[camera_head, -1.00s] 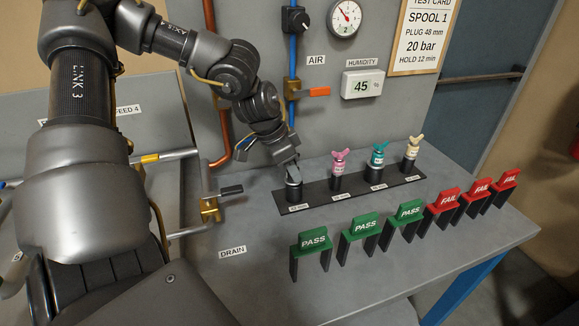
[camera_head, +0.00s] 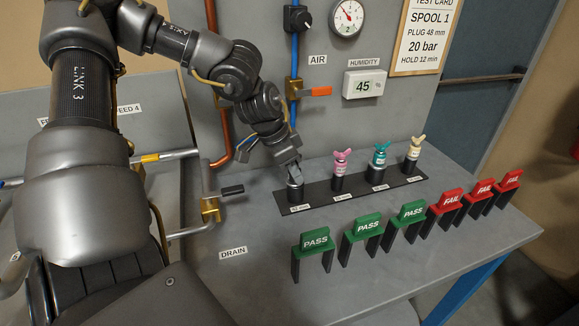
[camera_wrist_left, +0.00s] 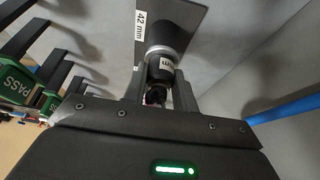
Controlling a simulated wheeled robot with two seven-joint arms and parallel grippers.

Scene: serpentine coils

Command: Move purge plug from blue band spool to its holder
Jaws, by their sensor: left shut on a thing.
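My left gripper (camera_head: 292,170) is at the leftmost holder (camera_head: 295,192) on the black rack, pointing down at it. In the left wrist view its fingers (camera_wrist_left: 157,88) are shut on the purge plug (camera_wrist_left: 160,68), a dark piece with a white label ending in "mm". The plug is in line with the black holder cylinder (camera_wrist_left: 172,18), by the "42 mm" label, with a grey ring where they meet. How deep it sits is hard to tell. The gripper mostly hides the plug in the head view. A blue-banded spool cannot be made out. My right gripper is not in view.
The black rack (camera_head: 350,191) also holds a pink plug (camera_head: 341,160), a teal plug (camera_head: 379,157) and a cream plug (camera_head: 415,150). Green PASS tags (camera_head: 315,240) and red FAIL tags (camera_head: 448,200) stand in front. A valve (camera_head: 211,205) is left of the rack.

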